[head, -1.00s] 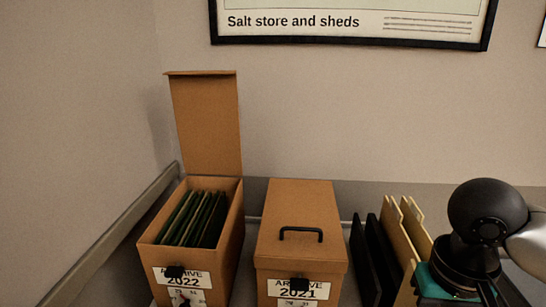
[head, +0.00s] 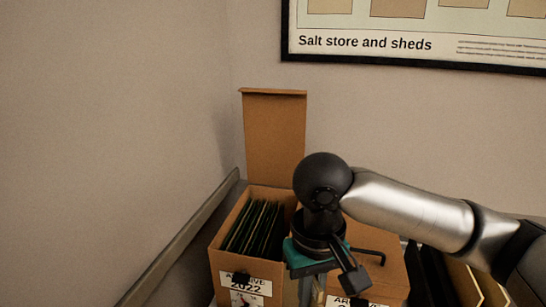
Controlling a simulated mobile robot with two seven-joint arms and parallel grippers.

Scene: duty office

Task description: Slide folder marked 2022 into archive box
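The archive box labelled 2022 (head: 284,285) stands open with its lid (head: 275,140) raised against the wall. Several dark green folders (head: 254,228) stand upright inside, toward its left side. My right gripper (head: 312,286) points down just right of this box, over the left part of the closed 2021 box. Its fingertips are mostly hidden by its own body and the picture edge, so I cannot tell whether it is open or holds anything. No folder marked 2022 can be made out. My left gripper is not in view.
The closed 2021 box (head: 385,283) with a black handle stands close on the right, partly behind my arm. Dark and tan upright files (head: 463,283) stand farther right. A rail (head: 180,243) runs along the left wall. A framed poster (head: 400,40) hangs above.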

